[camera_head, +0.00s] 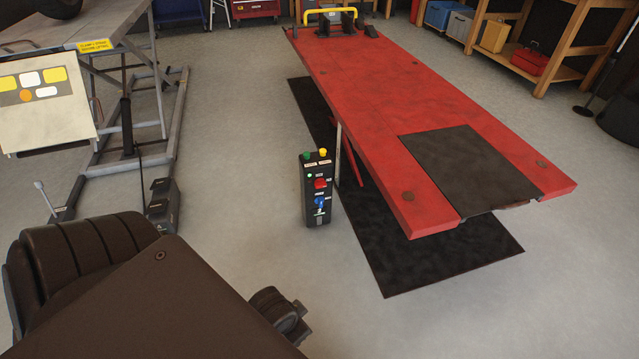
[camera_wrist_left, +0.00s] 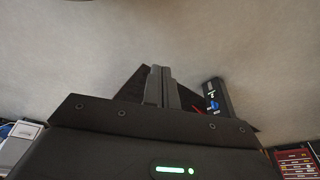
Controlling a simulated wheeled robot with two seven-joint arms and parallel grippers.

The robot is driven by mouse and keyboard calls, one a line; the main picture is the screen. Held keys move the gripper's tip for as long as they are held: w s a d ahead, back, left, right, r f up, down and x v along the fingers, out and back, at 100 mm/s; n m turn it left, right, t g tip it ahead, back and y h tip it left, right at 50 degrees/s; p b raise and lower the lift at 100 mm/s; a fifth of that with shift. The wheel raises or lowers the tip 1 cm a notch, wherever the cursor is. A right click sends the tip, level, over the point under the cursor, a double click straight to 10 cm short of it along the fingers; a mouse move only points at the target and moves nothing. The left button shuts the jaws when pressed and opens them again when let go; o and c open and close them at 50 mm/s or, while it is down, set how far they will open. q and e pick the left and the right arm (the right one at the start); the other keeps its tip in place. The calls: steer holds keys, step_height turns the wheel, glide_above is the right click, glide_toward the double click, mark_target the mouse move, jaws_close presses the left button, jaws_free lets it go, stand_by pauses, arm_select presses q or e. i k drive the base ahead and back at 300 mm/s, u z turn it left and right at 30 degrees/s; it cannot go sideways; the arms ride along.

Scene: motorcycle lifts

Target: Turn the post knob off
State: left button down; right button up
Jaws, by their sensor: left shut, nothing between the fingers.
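The black control post (camera_head: 316,212) stands upright on the floor in the head view, just left of the red lift. Its blue knob (camera_head: 319,202) sits on the front face, below a red button (camera_head: 320,184). In the left wrist view the post (camera_wrist_left: 225,92) appears right of the fingers, with the blue knob (camera_wrist_left: 212,104) facing the camera. My left gripper (camera_wrist_left: 160,86) is shut and empty, apart from the post. In the head view my dark arm fills the lower left, and I cannot make out its fingertips. My right gripper is not in view. The knob's exact angle is too small to tell.
The red lift platform (camera_head: 395,85) stands close right of the post, over a black floor mat (camera_head: 440,262). A grey lift (camera_head: 130,42) and a black pedal box (camera_head: 162,205) are on the left. Floor in front of the post is clear.

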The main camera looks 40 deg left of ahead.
mark_target(320, 182)
steer(key=u, duration=0.8)
steer(key=k, duration=0.6)
steer(key=z, duration=1.05)
steer(key=i, duration=1.5)
steer(key=u, duration=0.85)
